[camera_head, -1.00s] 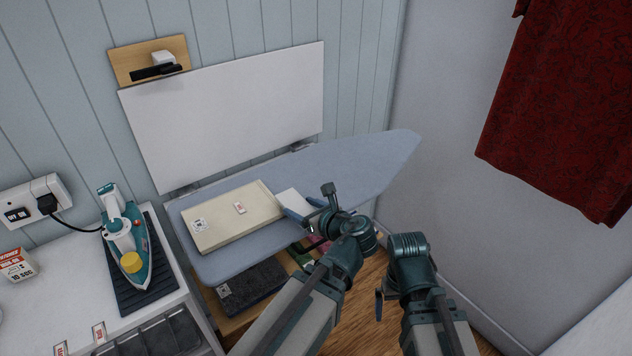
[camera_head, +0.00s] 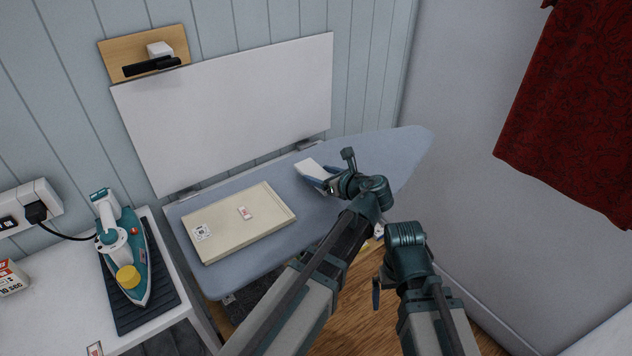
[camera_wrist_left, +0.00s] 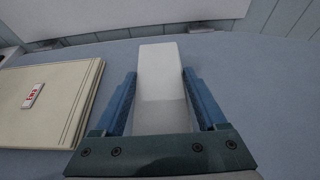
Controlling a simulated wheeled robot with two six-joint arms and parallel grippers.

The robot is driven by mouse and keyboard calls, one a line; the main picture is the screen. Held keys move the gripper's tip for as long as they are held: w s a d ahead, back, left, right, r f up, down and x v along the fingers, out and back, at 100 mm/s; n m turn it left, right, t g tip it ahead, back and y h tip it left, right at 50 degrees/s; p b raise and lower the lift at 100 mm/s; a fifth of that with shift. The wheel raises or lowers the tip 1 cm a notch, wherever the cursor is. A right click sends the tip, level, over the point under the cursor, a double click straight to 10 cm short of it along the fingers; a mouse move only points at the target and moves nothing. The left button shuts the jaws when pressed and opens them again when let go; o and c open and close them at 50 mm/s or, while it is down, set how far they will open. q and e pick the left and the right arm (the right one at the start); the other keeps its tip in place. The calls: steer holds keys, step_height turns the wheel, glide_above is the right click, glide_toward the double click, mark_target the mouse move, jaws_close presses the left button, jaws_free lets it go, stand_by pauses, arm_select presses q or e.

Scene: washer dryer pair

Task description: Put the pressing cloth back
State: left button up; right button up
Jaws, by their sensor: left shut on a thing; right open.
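In the left wrist view the white piece (camera_wrist_left: 162,85) stands between the two blue fingers, and the cream piece (camera_wrist_left: 55,100) lies to the left. I cannot tell whether the white piece touches the board. My right gripper (camera_head: 377,292) is open and empty, low beside the board, partly hidden by its arm.
An iron (camera_head: 122,250) stands on a dark mat (camera_head: 160,290) on the white counter at left. A white panel (camera_head: 230,110) stands against the wall behind the board. A red cloth (camera_head: 570,110) hangs at right. The board's right end is clear.

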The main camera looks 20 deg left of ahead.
arm_select(q)
steer(key=shift+s+d+f, duration=0.1)
steer(key=shift+s+f, duration=0.05)
steer(key=shift+f, duration=0.05)
step_height(320, 180, down, 3)
steer(key=b, duration=0.3)
steer(key=shift+f+b, duration=0.15)
steer(key=shift+b, duration=0.25)
steer(key=o, duration=1.3)
